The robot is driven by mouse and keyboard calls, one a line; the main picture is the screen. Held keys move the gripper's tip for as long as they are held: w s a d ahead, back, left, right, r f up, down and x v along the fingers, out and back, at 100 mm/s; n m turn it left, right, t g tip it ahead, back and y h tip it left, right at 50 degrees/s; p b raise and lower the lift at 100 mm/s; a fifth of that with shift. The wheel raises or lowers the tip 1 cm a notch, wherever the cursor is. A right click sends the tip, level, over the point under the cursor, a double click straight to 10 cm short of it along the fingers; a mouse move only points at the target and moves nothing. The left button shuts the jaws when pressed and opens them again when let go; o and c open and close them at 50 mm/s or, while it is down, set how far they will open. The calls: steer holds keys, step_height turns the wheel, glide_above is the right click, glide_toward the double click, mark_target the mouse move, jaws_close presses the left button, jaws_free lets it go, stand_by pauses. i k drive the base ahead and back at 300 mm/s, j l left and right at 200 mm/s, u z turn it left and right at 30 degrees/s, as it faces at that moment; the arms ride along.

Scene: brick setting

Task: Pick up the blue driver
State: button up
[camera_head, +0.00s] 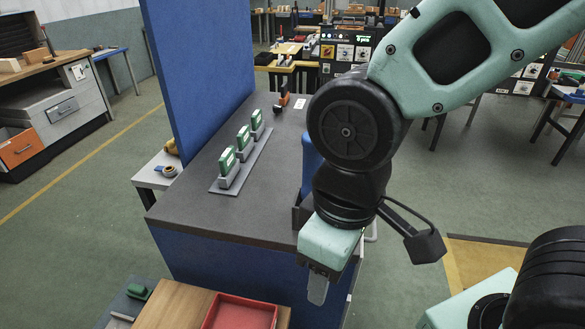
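My gripper (318,286) points down in front of the near right edge of the dark grey worktop (225,222). Only one grey finger face shows clearly, so I cannot see whether it is open or shut. Nothing is visibly held in it. A blue thing (311,168) stands at the right side of the worktop, mostly hidden behind my arm. I cannot tell whether it is the blue driver. No other blue tool shows clearly.
Three green-and-white items, one of them the nearest (228,162), stand in grey holders on a grey strip. An orange-and-black tool (283,96) is farther back. A tall blue panel (200,60) borders the worktop's left. A red tray (240,312) sits below on wood.

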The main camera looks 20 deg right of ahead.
mark_target(312, 182)
steer(key=k+j, duration=0.1)
steer(key=l, duration=0.45)
steer(key=i+l, duration=0.15)
steer(key=l, duration=0.75)
steer(key=i+z, duration=0.05)
